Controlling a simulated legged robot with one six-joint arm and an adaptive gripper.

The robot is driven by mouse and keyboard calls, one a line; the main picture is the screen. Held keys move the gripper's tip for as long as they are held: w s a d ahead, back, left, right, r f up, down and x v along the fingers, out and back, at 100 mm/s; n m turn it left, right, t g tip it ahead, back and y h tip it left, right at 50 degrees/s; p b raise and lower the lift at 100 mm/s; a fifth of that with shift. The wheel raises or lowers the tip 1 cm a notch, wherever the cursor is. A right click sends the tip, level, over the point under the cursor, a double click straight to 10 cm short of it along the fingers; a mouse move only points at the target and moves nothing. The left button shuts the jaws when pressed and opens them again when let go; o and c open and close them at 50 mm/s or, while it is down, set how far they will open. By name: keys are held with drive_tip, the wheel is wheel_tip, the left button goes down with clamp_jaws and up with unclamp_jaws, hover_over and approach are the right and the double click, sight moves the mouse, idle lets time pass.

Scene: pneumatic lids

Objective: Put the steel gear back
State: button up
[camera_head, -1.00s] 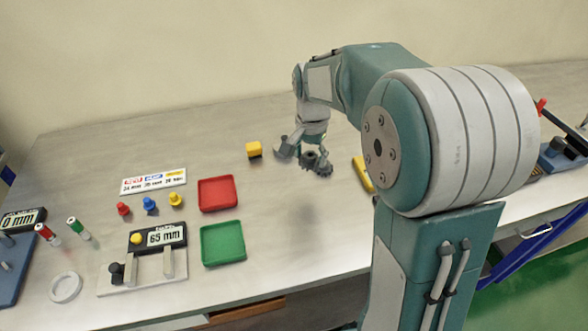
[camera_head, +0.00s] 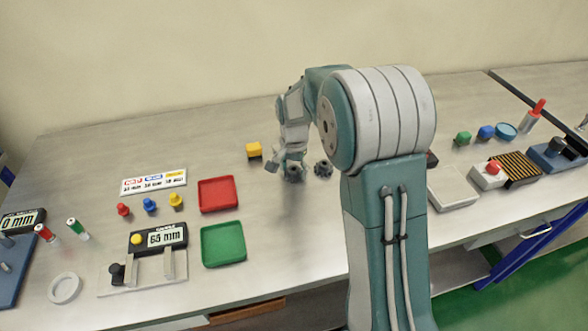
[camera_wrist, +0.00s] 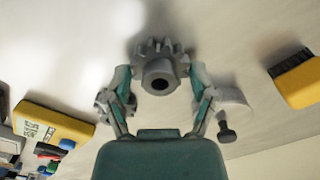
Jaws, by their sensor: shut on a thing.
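The steel gear (camera_wrist: 158,66) is grey and toothed, with a round hub and a dark bore that faces the wrist camera. It sits between the fingertips of my gripper (camera_wrist: 160,88), which is shut on it. I cannot tell whether the gear touches the bench. No clear seat for the gear can be made out.
A yellow brush (camera_head: 254,150) stands left of my gripper. The red tray (camera_head: 217,194) and green tray (camera_head: 222,244) are nearer. A yellow device (camera_wrist: 52,122) shows in the wrist view.

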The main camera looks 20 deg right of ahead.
sight(294, 168)
drive_tip(key=shift+f, duration=0.1)
drive_tip(key=o, duration=1.2)
wheel_tip(294, 168, up, 12)
drive_tip(key=s+r+n+t, duration=0.35)
drive_tip(key=s+r, duration=0.45)
drive_tip(key=s, duration=0.5)
drive_tip(key=s+n, duration=0.1)
drive_tip(key=s, duration=0.4)
drive_tip(key=s+f+n+t, duration=0.1)
drive_tip(key=s+n, duration=0.1)
drive_tip(key=s, duration=0.2)
drive_tip(key=s+f+n+t, duration=0.1)
drive_tip(key=s+n, duration=0.1)
drive_tip(key=s, duration=0.3)
drive_tip(key=shift+s+n, duration=0.25)
drive_tip(key=shift+s, duration=0.1)
